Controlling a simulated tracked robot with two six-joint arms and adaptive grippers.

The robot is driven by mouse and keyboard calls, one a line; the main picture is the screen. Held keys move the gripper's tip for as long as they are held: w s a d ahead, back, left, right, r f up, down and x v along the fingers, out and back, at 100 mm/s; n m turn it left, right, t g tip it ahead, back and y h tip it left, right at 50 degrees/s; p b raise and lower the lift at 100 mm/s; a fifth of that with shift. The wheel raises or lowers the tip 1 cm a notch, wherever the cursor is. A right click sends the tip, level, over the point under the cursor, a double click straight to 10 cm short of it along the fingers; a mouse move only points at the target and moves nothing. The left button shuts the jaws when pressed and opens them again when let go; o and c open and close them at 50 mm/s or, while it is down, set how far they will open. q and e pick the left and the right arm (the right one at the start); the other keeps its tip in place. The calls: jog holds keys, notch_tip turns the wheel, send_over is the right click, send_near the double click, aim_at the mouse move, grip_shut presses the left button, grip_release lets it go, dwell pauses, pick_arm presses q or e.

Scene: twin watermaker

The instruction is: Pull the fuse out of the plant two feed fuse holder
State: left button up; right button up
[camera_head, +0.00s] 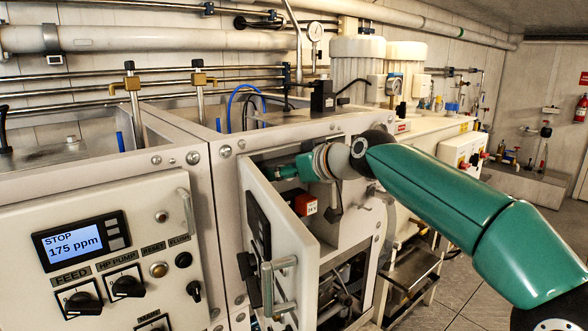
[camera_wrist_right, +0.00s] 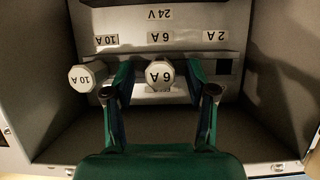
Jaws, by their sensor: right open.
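My right gripper (camera_wrist_right: 159,76) is open inside the cabinet in the right wrist view. Its two fingers stand on either side of a pale knob-like fuse marked 6 A (camera_wrist_right: 160,74), with a gap visible around the fuse. A second pale fuse marked 10 A (camera_wrist_right: 87,77) sticks out to the left, outside the fingers. The lettering appears upside down, and I cannot read which holder is plant two feed. In the head view the right gripper (camera_head: 289,170) reaches into the open cabinet; the fuses are not clear there. My left gripper is not in view.
The open cabinet door (camera_head: 275,257) stands left of my right arm. A red-topped box (camera_head: 305,204) sits inside, below the gripper. In the wrist view, side walls bound the space; a dark square opening (camera_wrist_right: 224,67) is right of the 6 A fuse. A control panel (camera_head: 100,250) stands left.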

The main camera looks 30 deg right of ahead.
jog(key=shift+c, duration=0.3)
grip_shut()
jog(key=shift+s+b, duration=0.3)
jog(key=shift+s, duration=0.05)
jog(key=shift+s+d+b, duration=0.15)
jog(key=shift+s+b, duration=0.5)
jog(key=shift+s, duration=0.7)
jog(key=shift+s+d+b, duration=0.1)
jog(key=shift+s+b, duration=0.55)
jog(key=shift+s, duration=0.65)
